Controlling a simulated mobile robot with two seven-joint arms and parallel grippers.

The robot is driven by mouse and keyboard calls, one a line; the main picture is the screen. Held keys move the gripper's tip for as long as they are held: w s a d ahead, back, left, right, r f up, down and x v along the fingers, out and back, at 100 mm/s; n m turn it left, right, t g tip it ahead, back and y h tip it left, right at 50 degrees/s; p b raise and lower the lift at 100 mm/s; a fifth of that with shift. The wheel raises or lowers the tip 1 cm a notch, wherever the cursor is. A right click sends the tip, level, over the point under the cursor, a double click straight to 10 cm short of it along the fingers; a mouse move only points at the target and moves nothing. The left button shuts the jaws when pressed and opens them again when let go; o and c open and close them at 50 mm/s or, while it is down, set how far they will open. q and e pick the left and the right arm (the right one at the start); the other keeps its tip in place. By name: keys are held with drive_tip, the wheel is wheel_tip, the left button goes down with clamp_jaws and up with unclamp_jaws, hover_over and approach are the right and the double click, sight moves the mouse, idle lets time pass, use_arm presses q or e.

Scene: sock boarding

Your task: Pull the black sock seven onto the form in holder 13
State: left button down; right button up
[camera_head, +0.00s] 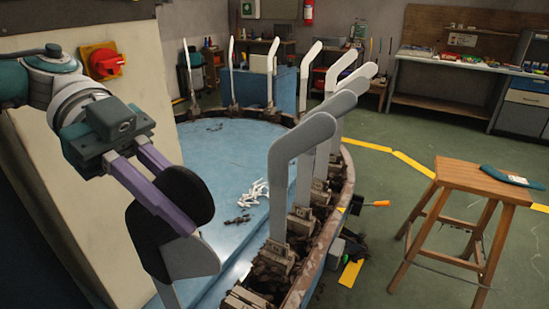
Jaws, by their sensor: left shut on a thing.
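My left gripper (178,205) has purple fingers and comes in from the upper left. It is shut on a black sock (188,190) in the lower left of the view. The sock is over the upper part of a pale grey form (190,260). The form's lower part shows bare below the sock's edge, with a narrow stem running down out of the picture. The fingers hide part of the sock. I cannot read a holder number for this form. My right gripper is not in view.
Several bare pale forms (302,135) stand in holders around the rim of a round blue table (228,165). White pieces (253,193) lie on it. A wooden stool (484,178) stands at the right. A beige cabinet with a red switch (103,62) is beside my left arm.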

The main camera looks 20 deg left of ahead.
sight(193, 256)
use_arm(q)
drive_tip(key=shift+f+b, duration=3.05)
drive_tip(key=shift+f, duration=1)
drive_tip(key=c, duration=0.7)
unclamp_jaws()
drive_tip(key=shift+r, duration=0.1)
drive_tip(key=shift+c, duration=0.2)
drive_tip(key=b+v, duration=0.3)
drive_tip(key=v, duration=0.6)
drive_tip(key=shift+w+a, duration=0.1)
drive_tip(key=shift+a+r, duration=0.2)
drive_tip(key=shift+a, duration=0.15)
drive_tip(key=shift+r, duration=0.1)
